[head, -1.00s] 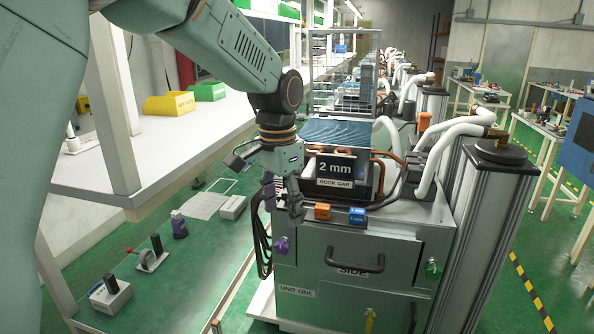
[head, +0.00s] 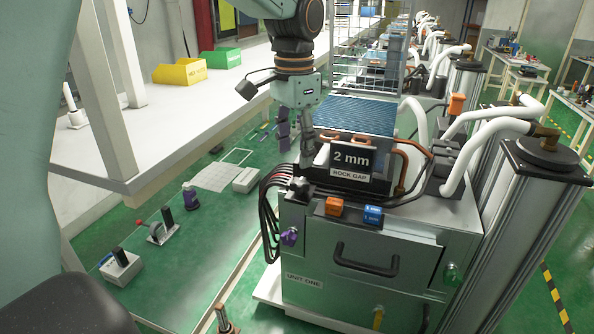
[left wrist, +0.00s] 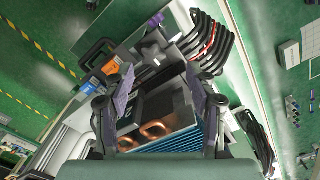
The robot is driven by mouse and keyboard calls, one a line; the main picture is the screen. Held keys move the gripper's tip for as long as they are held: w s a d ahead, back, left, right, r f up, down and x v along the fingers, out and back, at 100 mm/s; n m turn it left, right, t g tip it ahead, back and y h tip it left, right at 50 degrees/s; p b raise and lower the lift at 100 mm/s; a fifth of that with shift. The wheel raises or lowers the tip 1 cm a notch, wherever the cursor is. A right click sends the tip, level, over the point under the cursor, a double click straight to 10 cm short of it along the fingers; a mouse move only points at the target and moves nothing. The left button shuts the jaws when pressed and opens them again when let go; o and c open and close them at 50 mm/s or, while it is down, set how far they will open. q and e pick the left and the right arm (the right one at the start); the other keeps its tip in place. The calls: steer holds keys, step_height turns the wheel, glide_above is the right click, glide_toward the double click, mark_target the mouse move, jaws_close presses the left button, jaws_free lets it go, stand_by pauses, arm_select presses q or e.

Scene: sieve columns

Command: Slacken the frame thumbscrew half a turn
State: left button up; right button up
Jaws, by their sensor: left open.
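My left gripper (head: 298,146) hangs open and empty, pointing down, above the back left part of the cabinet (head: 340,262) marked UNIT ONE. A black star-shaped knob (head: 300,188) on the cabinet's front left top corner looks like the frame thumbscrew, though no label names it. It lies below and in front of my fingers, apart from them. In the left wrist view the knob (left wrist: 153,53) lies beyond my open fingertips (left wrist: 160,78), roughly centred between them. My right gripper is not in view.
A 2 mm ROCK GAP sign (head: 351,160) stands right of the knob, by copper pipes (head: 402,160). Orange (head: 334,206) and blue (head: 373,215) blocks sit on the front edge. Black cables (head: 268,205) hang left. Purple (head: 289,236), green (head: 452,272) and yellow (head: 379,315) knobs are on the front.

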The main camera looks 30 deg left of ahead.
mark_target(298, 182)
arm_select(q)
steer(key=f, duration=0.1)
steer(key=d+f, duration=0.1)
steer(key=f, duration=0.1)
steer(key=shift+s+d+f, duration=0.3)
steer(key=shift+d+f, duration=0.1)
steer(key=shift+s+f+p, duration=0.1)
steer(key=shift+f+p, duration=0.2)
steer(key=shift+f, duration=0.05)
steer(key=shift+a+f, duration=0.45)
steer(key=shift+f, duration=0.15)
steer(key=shift+w+a+f, duration=0.2)
steer(key=shift+w+a, duration=0.05)
steer(key=shift+a, duration=0.05)
steer(key=shift+d+r, duration=0.1)
steer(key=shift+d, duration=0.3)
steer(key=shift+c, duration=0.7)
steer(key=shift+s+d+r, duration=0.1)
steer(key=shift+d+r, duration=0.05)
steer(key=shift+d, duration=0.1)
steer(key=c, duration=0.3)
steer(key=shift+a, duration=0.4)
steer(key=c, duration=0.5)
steer(key=shift+d, duration=0.15)
steer(key=shift+c, duration=1.1)
